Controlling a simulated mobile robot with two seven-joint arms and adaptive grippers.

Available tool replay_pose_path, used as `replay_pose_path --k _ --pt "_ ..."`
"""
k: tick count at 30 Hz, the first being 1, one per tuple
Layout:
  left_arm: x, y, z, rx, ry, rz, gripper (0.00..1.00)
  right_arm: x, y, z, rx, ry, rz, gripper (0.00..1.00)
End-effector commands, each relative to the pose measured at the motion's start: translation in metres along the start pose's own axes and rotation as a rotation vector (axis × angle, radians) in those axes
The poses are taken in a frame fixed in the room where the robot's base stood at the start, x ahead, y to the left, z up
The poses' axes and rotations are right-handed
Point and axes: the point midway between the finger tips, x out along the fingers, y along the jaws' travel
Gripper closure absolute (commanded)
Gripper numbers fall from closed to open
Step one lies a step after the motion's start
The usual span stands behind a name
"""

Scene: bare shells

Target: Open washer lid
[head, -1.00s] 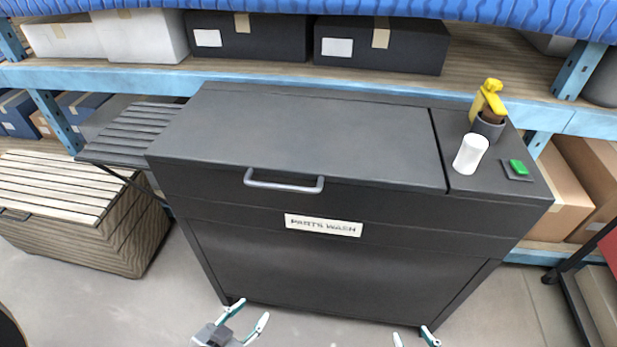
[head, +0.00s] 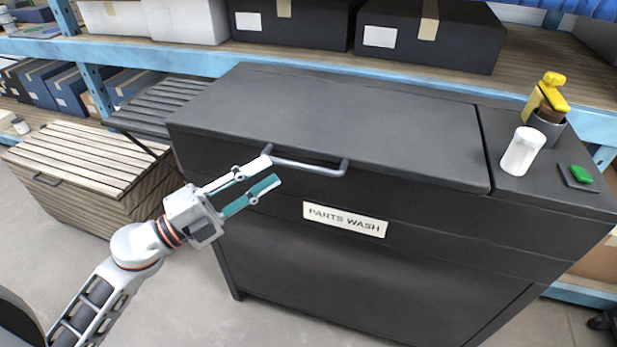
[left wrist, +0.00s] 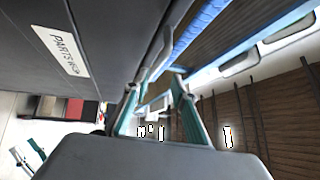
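The washer is a dark grey cabinet with a flat, shut lid (head: 340,120) on top and a "PARTS WASH" label (head: 344,219) on its front. A grey bar handle (head: 318,170) sits at the lid's front edge; it also shows in the left wrist view (left wrist: 160,52). My left gripper (head: 273,172) is open, its fingertips close to the handle's left end. In the left wrist view its two teal fingers (left wrist: 157,88) stand apart with the handle just ahead; contact is unclear. My right gripper (left wrist: 22,158) shows small in the left wrist view, its fingers apart.
A white cup (head: 522,150), a yellow bottle in a grey holder (head: 546,125) and a green piece (head: 580,174) stand on the fixed right part of the top. A slatted wooden chest (head: 85,165) is at left. Shelves with boxes (head: 430,35) run behind.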

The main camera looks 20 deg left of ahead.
Motion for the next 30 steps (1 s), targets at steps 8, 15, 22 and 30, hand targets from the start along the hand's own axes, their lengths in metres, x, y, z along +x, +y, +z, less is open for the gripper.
replay_pose_path --k 8,15,22,30 --pt "0.006 0.008 -0.003 0.2 0.107 0.102 0.74 0.003 -0.003 0.013 -0.01 -0.012 -0.006 0.6" --pt "0.034 0.006 -0.006 0.209 0.109 0.1 0.74 0.004 0.001 0.0 -0.009 0.006 0.001 0.6" --pt "0.067 0.012 -0.009 0.205 0.107 0.101 0.74 0.004 -0.002 0.002 0.005 0.0 0.003 0.6" --pt "0.082 0.016 -0.011 0.204 0.106 0.104 0.74 0.0 -0.008 0.02 0.008 -0.033 -0.006 0.6"
